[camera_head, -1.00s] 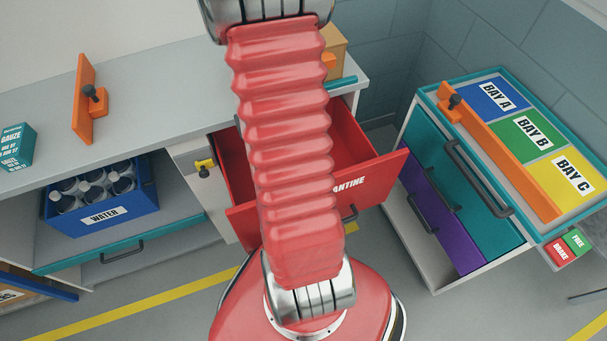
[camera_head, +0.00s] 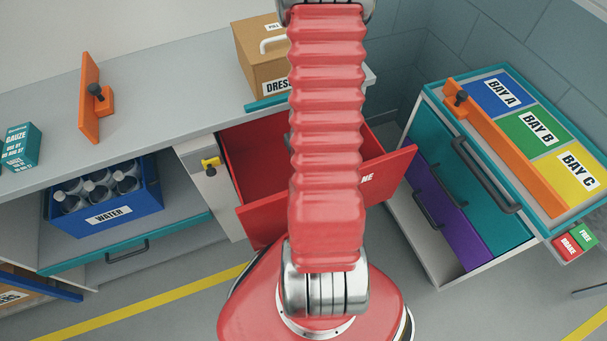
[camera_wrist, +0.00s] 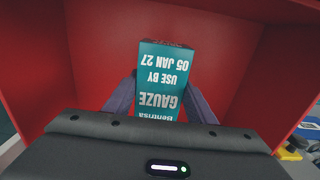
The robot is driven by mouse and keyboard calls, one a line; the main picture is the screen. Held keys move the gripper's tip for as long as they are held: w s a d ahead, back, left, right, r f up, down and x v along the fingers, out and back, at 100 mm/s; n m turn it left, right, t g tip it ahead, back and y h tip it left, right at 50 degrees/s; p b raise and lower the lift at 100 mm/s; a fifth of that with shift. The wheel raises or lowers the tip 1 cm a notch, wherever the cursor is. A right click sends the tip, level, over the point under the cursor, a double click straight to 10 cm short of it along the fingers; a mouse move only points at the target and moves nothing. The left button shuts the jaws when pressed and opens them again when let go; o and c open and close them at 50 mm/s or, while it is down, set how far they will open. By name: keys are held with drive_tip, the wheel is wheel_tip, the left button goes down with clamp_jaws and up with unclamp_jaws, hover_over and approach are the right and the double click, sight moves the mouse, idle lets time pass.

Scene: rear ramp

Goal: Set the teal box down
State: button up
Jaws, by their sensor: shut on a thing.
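In the wrist view a teal gauze box (camera_wrist: 163,75), marked use by 05 JAN 27, sits between the two dark fingers of my gripper (camera_wrist: 160,100). The gripper is shut on it. Red walls surround the box, and I cannot tell whether its far end touches the red surface behind it. In the head view the red drawer (camera_head: 252,172) is pulled open, its front label mostly hidden by my arm. My gripper and the held box are hidden there. Another teal gauze box (camera_head: 20,148) stands at the left end of the counter.
An orange upright panel (camera_head: 90,110) and a cardboard box (camera_head: 258,62) stand on the counter. A blue water crate (camera_head: 104,210) with bottles sits below. At right, a cart has bays A, B, C (camera_head: 500,95), an orange bar (camera_head: 505,155) and teal and purple drawers.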

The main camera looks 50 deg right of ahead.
drive_tip(key=shift+f, duration=2.85)
drive_tip(key=shift+f, duration=2.1)
drive_tip(key=shift+f, duration=0.1)
drive_tip(key=o, duration=1.2)
drive_tip(key=shift+r, duration=6.15)
